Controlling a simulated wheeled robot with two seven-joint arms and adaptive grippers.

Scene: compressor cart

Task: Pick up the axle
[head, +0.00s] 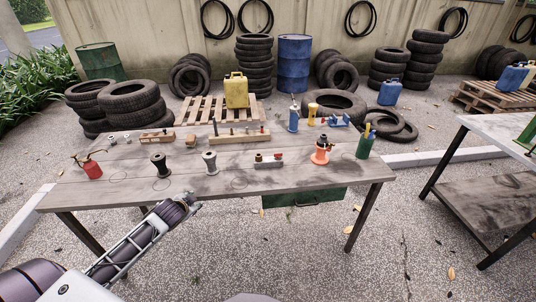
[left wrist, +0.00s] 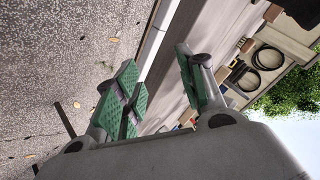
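I cannot pick out the axle with certainty among the small parts on the wooden workbench (head: 120,185). A dark spool-shaped part (head: 160,163) and a grey spool-shaped part (head: 210,162) stand upright near the bench's front. A wooden rack (head: 240,137) with several upright pegs stands behind them. My left arm reaches to the bench's front edge, its end (head: 188,199) below the two spools in the head view. In the left wrist view my left gripper (left wrist: 160,85) has its green-padded fingers apart, with nothing held between them. My right gripper is not in view.
A red oil can (head: 92,169) is at the bench's left. A small block with fittings (head: 268,161), an orange part (head: 321,153) and a green bottle (head: 365,143) stand to the right. Another table (head: 495,135) is at far right. Tyres (head: 130,100) stand behind.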

